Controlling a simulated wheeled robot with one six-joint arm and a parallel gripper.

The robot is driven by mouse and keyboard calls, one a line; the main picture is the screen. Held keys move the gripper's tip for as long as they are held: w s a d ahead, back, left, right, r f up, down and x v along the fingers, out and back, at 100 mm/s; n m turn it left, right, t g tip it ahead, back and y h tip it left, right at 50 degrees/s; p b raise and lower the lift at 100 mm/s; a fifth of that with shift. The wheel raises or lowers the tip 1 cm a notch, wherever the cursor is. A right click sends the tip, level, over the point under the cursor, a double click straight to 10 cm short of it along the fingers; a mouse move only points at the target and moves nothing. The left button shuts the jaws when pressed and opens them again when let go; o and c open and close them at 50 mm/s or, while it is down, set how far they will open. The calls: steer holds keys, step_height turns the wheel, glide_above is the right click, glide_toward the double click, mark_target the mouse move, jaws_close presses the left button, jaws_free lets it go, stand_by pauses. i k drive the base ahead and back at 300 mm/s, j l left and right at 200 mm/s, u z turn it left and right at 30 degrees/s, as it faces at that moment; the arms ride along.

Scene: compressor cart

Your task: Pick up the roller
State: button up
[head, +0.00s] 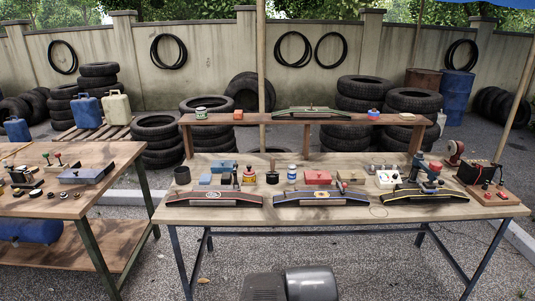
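I cannot single out the roller with certainty; the tools on the tables are too small to tell apart. Several small tools with dark, red and green parts (60,159) lie on the left table (105,152). A dark, rounded part of my own body shows at the bottom centre. My gripper's fingers are not in view.
A black battery box (478,174) stands at the right end. A pole (261,60) rises behind. Tyres (155,129) are stacked behind; the front gravel is clear.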

mark_target(273, 163)
steer(key=i+l+u, duration=0.15)
steer(key=i, duration=0.3)
steer(key=i+u, duration=0.1)
steer(key=i, duration=0.3)
steer(key=i+l+u, duration=0.15)
steer(key=i, duration=0.3)
steer(key=i+l+u, duration=0.15)
steer(key=i+l, duration=0.15)
steer(key=i, duration=0.1)
